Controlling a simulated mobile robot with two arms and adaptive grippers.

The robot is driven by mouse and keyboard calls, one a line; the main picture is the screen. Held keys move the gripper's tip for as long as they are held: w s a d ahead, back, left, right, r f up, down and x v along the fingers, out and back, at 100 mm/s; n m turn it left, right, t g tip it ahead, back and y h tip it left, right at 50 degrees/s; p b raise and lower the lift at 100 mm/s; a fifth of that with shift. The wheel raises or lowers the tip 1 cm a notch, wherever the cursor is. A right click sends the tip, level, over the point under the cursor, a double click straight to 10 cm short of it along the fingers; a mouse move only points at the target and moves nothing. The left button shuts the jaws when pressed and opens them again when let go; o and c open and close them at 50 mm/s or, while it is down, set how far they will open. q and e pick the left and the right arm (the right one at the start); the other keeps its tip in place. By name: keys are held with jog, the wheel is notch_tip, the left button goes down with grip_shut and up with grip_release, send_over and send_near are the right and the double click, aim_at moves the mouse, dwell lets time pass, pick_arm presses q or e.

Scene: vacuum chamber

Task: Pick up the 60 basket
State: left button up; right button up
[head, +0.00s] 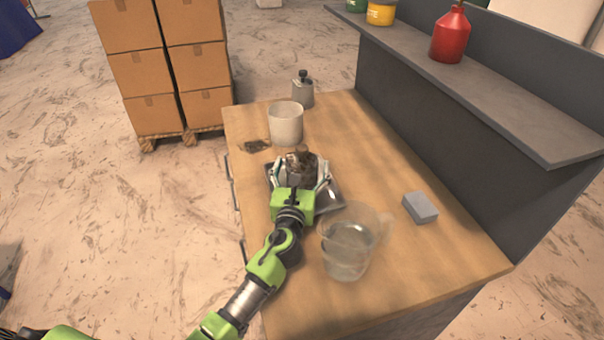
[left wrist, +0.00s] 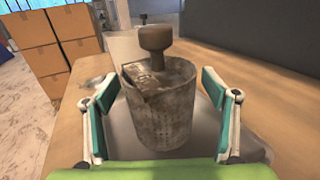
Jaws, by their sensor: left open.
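The basket, which I take to be the 60 basket, is a grimy, perforated grey-brown cup (left wrist: 165,120) in the left wrist view. A brown knob (left wrist: 155,38) rises above its rim. In the head view the basket (head: 306,165) is partly hidden by my left gripper (head: 302,178) and stands at the dark metal tray (head: 330,200). My left gripper (left wrist: 161,100) is open, with one finger on each side of the basket. Gaps show between the fingers and its wall, so no grip is seen. Any number on the basket is unreadable. My right gripper is out of view.
A clear jug of liquid (head: 348,250) stands close to my left arm. A grey block (head: 420,207) lies right. A shelf (head: 480,90) overhangs the right side.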

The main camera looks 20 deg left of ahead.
aim_at(301, 157)
pick_arm(q)
jog(key=c, duration=1.5)
jog(key=shift+o, duration=0.2)
jog(key=shift+r, duration=0.1)
jog(key=shift+r+p, duration=0.35)
jog(key=shift+r, duration=0.25)
notch_tip(301, 157, up, 3)
jog(key=shift+s+f+p, duration=0.1)
jog(key=shift+f+p, duration=0.1)
jog(key=shift+p, duration=0.45)
jog(key=s+a+r+p, duration=0.1)
jog(key=s+r, duration=0.8)
jog(key=s, duration=0.5)
